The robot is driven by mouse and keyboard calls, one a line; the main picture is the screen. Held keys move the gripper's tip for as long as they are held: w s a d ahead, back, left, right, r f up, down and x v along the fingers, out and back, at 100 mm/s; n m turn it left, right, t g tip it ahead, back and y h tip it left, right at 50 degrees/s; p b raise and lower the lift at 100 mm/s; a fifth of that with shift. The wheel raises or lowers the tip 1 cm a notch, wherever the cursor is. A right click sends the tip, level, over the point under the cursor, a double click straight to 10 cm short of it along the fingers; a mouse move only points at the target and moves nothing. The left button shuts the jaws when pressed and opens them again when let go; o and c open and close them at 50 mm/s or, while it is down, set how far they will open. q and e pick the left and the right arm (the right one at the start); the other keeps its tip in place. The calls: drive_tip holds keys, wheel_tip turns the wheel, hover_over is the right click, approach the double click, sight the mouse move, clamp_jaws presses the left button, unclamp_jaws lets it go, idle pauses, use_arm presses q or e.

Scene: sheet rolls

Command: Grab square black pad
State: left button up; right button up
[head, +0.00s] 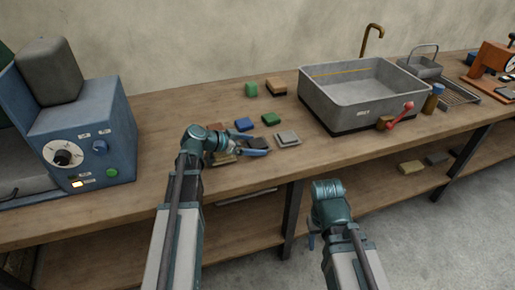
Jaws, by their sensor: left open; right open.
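A dark pad, which looks like the square black pad (261,141), lies on the wooden workbench among several small pads and blocks. My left gripper (256,147) is open right at this dark pad, its fingers partly covering it. I cannot tell whether the fingers touch the pad. My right gripper (312,240) is open and low in front of the bench edge, away from the pads; its fingers are mostly hidden behind its wrist.
Near the pad lie a grey pad (287,138), a blue block (244,124) and a green block (271,119). A grey sink basin (340,112) stands to the right, with a red-handled tool (401,115). A blue machine (90,140) stands left.

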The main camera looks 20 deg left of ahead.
use_arm(q)
drive_tip(key=c, duration=1.3)
drive_tip(key=shift+r, duration=0.1)
use_arm(e)
drive_tip(key=shift+r, duration=0.1)
